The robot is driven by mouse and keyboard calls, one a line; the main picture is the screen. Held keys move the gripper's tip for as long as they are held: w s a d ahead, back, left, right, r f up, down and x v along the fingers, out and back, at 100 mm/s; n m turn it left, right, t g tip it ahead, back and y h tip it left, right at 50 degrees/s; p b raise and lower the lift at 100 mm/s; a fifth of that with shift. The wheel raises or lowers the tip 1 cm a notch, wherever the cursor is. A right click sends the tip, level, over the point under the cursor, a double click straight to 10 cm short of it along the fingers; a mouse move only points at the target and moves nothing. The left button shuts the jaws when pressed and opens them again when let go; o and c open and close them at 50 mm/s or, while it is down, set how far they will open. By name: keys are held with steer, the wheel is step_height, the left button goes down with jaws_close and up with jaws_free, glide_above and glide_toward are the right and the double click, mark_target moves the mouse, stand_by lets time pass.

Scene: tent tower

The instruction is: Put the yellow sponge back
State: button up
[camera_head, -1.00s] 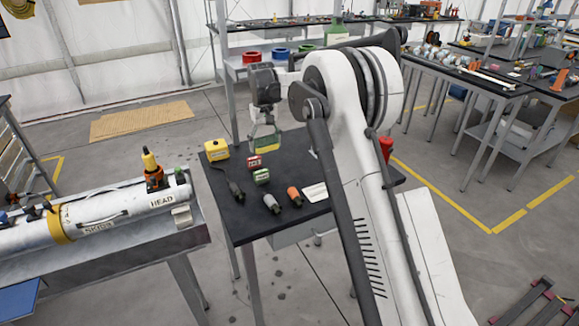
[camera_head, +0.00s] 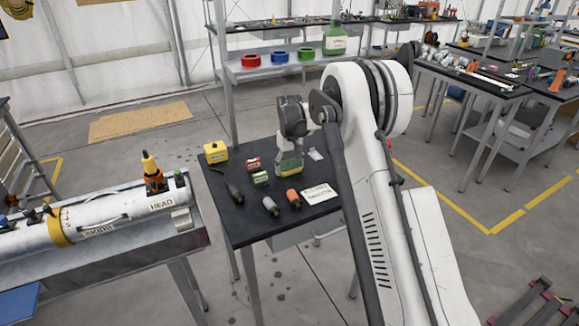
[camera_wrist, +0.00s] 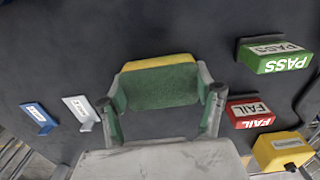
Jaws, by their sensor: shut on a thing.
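The yellow sponge (camera_wrist: 160,64) has a green scouring face and sits between the two fingers of my gripper (camera_wrist: 161,92) in the wrist view. My gripper is shut on it, one finger at each end. In the head view the sponge (camera_head: 289,170) hangs below my gripper (camera_head: 289,160) over the back right part of the black table (camera_head: 262,228). It is low over the tabletop; I cannot tell whether it touches.
A red FAIL box (camera_head: 254,163), a green PASS box (camera_head: 261,178) and a yellow box (camera_head: 216,151) stand left of the sponge. Several hand tools and a white card (camera_head: 318,193) lie in front. The wrist view shows a white bracket (camera_wrist: 80,110) and a blue bracket (camera_wrist: 39,117).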

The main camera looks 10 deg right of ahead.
steer(key=shift+f, duration=0.2)
steer(key=o, duration=1.3)
steer(key=shift+o, duration=0.2)
steer(key=shift+r, duration=0.1)
